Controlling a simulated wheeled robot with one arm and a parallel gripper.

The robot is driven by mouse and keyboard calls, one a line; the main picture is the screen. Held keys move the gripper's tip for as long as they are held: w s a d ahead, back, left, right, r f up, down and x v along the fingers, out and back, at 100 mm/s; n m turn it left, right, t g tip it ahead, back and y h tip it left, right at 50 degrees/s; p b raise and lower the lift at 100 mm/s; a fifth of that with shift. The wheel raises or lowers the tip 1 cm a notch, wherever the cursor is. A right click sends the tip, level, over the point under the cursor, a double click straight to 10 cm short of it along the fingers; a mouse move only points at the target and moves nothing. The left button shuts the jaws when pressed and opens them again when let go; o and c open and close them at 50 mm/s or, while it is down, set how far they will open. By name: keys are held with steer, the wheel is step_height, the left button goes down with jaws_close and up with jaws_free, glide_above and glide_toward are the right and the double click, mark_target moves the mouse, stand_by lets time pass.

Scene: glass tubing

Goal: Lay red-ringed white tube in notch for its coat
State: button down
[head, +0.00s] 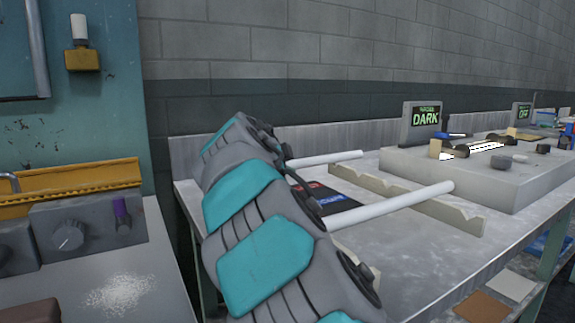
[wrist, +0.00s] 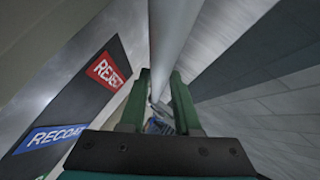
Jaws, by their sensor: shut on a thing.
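My gripper (wrist: 160,82) has green fingers closed on a white tube (wrist: 175,35), which runs away from them in the wrist view. In the head view my arm hides the fingers; the farther white tube (head: 328,158) sticks out past it and appears to be the held one. A second white tube (head: 400,204) lies nearer, across a pale notched rack (head: 460,214); my arm hides its left end. I cannot tell whether it sits in a notch. No red ring shows on either tube.
A dark board with a red REJECT label (wrist: 105,72) and a blue RECOAT label (wrist: 55,137) lies beside the gripper. A grey bench unit (head: 480,180) with a DARK display (head: 425,118) stands behind right. The metal table (head: 400,255) has clear room in front.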

steer(key=shift+f+b, duration=0.55)
steer(key=shift+b, duration=0.15)
steer(key=c, duration=0.6)
jaws_free()
steer(key=shift+r, duration=0.1)
steer(key=shift+r+p, duration=0.75)
steer(key=shift+p, duration=0.35)
steer(key=b+v, duration=0.1)
steer(key=v, duration=0.7)
steer(key=b+v, duration=0.1)
steer(key=v, duration=0.2)
steer(key=shift+s+a+f+b, duration=0.1)
steer(key=shift+s+a+b, duration=0.1)
steer(key=shift+s+b, duration=0.2)
